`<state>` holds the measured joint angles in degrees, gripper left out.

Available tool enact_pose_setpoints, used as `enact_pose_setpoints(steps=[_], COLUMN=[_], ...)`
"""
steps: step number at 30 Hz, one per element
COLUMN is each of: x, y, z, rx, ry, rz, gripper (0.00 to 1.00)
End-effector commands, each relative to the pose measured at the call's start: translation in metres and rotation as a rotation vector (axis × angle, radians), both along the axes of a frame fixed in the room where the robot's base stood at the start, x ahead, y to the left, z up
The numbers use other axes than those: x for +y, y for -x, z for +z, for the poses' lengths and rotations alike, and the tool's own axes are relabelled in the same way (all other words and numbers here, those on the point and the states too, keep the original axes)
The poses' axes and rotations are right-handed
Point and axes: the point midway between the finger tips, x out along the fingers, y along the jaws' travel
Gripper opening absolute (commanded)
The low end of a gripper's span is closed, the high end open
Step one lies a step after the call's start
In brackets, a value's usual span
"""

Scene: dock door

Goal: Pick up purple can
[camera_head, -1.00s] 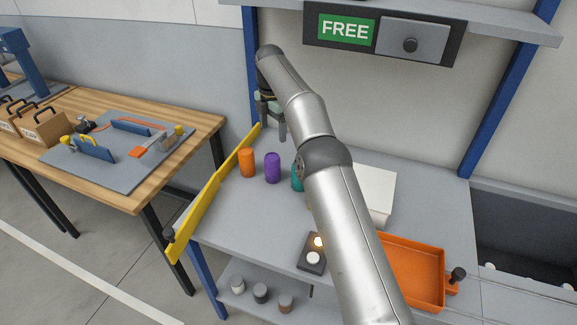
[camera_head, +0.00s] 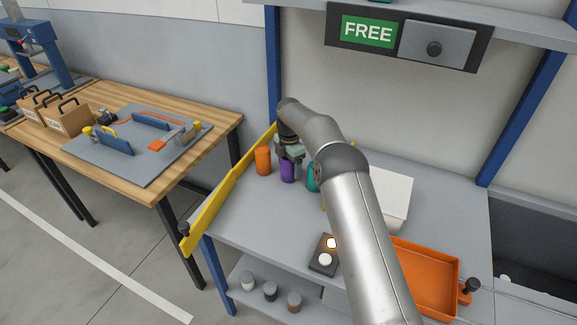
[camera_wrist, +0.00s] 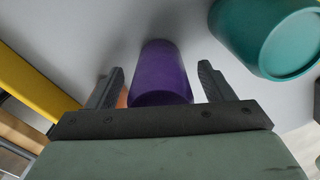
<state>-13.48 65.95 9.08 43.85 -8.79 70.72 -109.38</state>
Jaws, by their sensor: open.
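The purple can (camera_head: 288,171) stands upright on the grey bench between an orange can (camera_head: 263,160) and a teal can (camera_head: 312,179). My gripper (camera_head: 290,155) is over the purple can and hides its top in the head view. In the wrist view the purple can (camera_wrist: 161,73) lies between the two spread fingers of my gripper (camera_wrist: 161,88), with a visible gap on each side. The teal can (camera_wrist: 268,38) is beyond the right finger. A bit of the orange can (camera_wrist: 122,98) shows by the left finger.
A yellow barrier (camera_head: 215,200) runs along the bench's left edge. A white box (camera_head: 388,195) and an orange tray (camera_head: 428,275) are at the right. A small dark panel with two round buttons (camera_head: 324,256) sits in front. The front left bench top is clear.

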Motion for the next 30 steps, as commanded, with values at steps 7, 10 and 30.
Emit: enact_pose_setpoints(steps=[7, 10, 30], x=[0.0000, 0.0001, 0.0001], y=[0.0000, -0.0001, -0.0011], z=[-0.0144, -0.0143, -0.0062], rx=[-0.001, -0.001, -0.004], ry=[-0.001, -0.001, -0.002], rz=[0.000, 0.000, 0.000], gripper=[0.75, 0.75, 0.19])
